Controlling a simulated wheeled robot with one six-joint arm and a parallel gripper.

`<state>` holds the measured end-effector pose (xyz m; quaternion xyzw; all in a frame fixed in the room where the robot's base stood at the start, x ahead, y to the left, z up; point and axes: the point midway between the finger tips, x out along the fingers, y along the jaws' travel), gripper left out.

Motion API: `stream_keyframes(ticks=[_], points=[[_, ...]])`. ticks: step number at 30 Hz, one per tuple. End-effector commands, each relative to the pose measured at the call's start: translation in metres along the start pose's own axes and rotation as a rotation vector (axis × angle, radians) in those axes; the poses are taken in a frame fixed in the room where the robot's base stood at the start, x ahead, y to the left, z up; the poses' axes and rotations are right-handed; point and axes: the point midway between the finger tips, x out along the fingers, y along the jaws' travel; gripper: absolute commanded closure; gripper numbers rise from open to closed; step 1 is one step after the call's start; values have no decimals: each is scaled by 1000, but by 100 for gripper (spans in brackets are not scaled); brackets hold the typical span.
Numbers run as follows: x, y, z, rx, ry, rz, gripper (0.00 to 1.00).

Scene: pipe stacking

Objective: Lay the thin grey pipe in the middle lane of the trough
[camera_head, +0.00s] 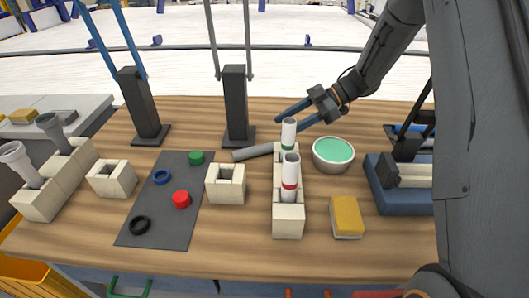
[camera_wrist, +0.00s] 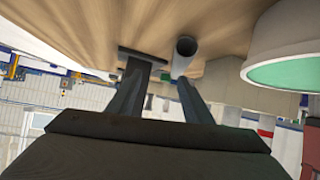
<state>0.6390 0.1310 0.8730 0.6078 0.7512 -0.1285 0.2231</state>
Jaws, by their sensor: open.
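The thin grey pipe (camera_head: 253,152) lies on the wooden table, at the foot of the middle black stand. Its hollow end (camera_wrist: 186,46) faces the camera in the wrist view, beyond my fingertips. My gripper (camera_head: 289,121) is open, with nothing seen between its fingers. It is above the table's far side, right of the grey pipe and close to a white pipe with a green band (camera_head: 288,133). A narrow cream block row (camera_head: 288,222) holds this pipe and one with a red band (camera_head: 290,170), both upright. I cannot tell which object is the trough; no lanes show clearly.
A green-topped bowl (camera_head: 333,165) stands right of the block row, with a yellow block (camera_head: 346,218) in front. Two black stands (camera_head: 236,105) rise behind. A dark mat (camera_head: 150,232) with coloured rings and caps lies left. A blue fixture (camera_head: 395,202) is at right.

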Motion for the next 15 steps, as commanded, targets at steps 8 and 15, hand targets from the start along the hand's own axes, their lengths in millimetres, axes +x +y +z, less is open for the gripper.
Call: stream_keyframes(ticks=[8,15], points=[[5,-29,13,8,22,-153,54],[26,-32,12,7,21,-153,54]])
